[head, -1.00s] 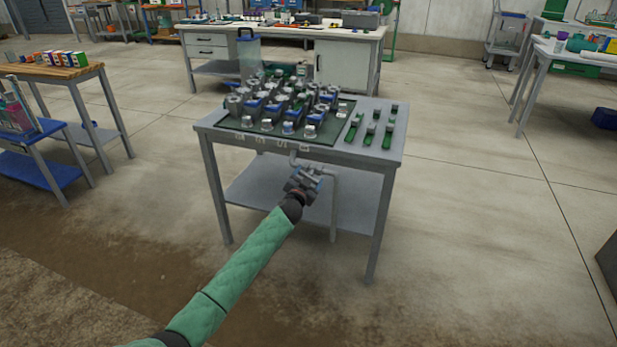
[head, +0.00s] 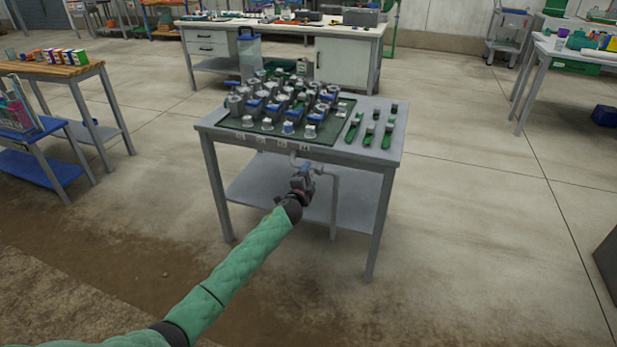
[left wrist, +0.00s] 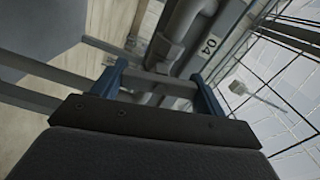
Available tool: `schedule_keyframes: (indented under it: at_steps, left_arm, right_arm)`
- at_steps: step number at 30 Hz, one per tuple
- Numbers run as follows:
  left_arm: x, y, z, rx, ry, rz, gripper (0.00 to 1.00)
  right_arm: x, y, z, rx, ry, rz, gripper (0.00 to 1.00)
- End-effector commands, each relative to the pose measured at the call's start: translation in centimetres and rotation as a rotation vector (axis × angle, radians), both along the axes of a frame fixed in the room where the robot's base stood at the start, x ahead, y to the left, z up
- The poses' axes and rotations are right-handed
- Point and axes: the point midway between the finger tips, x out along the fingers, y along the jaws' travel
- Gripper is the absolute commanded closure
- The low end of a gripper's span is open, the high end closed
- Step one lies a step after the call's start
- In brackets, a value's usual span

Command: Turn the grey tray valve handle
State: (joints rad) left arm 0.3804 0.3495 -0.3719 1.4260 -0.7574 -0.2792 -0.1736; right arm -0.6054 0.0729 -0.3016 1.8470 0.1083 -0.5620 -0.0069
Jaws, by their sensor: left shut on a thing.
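The tray valve is on grey pipework (head: 334,200) under the front edge of the grey table. My left gripper (head: 305,174) is at this valve, its arm coming in from the lower left. In the left wrist view my left gripper (left wrist: 161,80) has its two blue fingers on either side of a grey bar, the valve handle (left wrist: 165,86), and is shut on it. In the head view the gripper hides most of the handle. My right gripper is not in view.
The grey table (head: 375,152) carries a dark green tray (head: 237,127) with several grey and blue fittings, and several green-handled items (head: 371,134) at right. A lower shelf (head: 255,190) is behind the gripper. The floor right of the table is clear.

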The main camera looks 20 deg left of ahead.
Motion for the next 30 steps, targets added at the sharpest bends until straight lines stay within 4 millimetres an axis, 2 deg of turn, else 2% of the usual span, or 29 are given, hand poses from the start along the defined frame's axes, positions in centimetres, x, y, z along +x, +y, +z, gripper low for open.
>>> schedule_keyframes:
  at_steps: [12,27,28,30]
  left_arm:
    - [-0.04,-0.14,-0.12,0.169,-0.004,-0.001,0.5]
    - [-0.07,-0.18,-0.18,0.188,-0.005,-0.002,0.5]
    - [-0.07,-0.18,-0.19,0.188,-0.005,-0.002,0.25]
    - [-0.07,-0.17,-0.17,0.188,-0.005,-0.002,0.12]
  right_arm:
    - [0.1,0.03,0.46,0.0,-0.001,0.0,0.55]
    - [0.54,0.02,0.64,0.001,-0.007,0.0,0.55]
    - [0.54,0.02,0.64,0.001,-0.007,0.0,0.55]
    - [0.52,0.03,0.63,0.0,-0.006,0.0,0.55]
